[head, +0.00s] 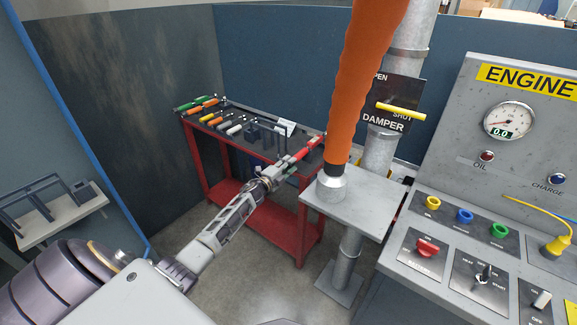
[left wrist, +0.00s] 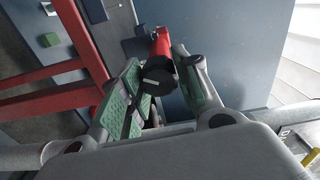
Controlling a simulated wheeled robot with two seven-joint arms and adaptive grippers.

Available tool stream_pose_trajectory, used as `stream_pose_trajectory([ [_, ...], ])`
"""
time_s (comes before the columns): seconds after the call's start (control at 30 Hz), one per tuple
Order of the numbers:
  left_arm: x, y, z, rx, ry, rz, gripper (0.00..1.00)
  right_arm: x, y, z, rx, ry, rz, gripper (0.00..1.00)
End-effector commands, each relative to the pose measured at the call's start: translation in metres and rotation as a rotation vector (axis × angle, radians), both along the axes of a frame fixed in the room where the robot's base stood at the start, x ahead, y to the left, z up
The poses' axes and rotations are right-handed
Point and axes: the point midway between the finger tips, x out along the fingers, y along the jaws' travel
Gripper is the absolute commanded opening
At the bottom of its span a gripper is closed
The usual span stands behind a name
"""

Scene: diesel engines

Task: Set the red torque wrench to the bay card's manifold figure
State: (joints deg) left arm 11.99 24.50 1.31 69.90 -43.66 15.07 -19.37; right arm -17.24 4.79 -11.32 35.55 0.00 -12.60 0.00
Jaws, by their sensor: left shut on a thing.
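The red torque wrench (head: 308,148) slants over the right end of the tool cart in the head view. My left gripper (head: 282,174) is shut on its near end. In the left wrist view the wrench's red body (left wrist: 161,43) and round black end (left wrist: 158,75) sit between the green pads of my left gripper (left wrist: 160,82). Any scale on the wrench is too small to read. A small white card (head: 287,127) stands on the cart; its writing is unreadable. My right gripper is not in view.
The red tool cart (head: 223,193) carries several coloured-handled tools and dark blocks. An orange hose (head: 363,80) meets a grey stand (head: 365,202) right of the arm. The engine console (head: 460,140) fills the right. A grey shelf (head: 60,215) is at left.

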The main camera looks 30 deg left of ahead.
Motion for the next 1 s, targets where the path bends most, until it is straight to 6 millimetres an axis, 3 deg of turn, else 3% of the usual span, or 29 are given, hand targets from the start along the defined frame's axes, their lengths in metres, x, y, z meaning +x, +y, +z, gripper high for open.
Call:
stream_pose_trajectory([
  [0.17,-0.0002,0.0007,-0.001,0.001,0.002,0.001,0.09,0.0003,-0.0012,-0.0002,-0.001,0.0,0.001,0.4],
  [0.2,-0.0003,0.0007,-0.001,0.001,0.002,0.001,0.34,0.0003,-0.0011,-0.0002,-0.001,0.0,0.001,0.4],
  [0.37,-0.0003,0.0006,-0.0008,0.002,0.001,0.001,0.54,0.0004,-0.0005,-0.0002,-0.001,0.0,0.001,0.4],
  [1.0,-0.0087,0.0015,-0.001,0.003,0.001,0.001,0.54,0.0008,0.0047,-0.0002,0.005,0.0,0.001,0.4],
])
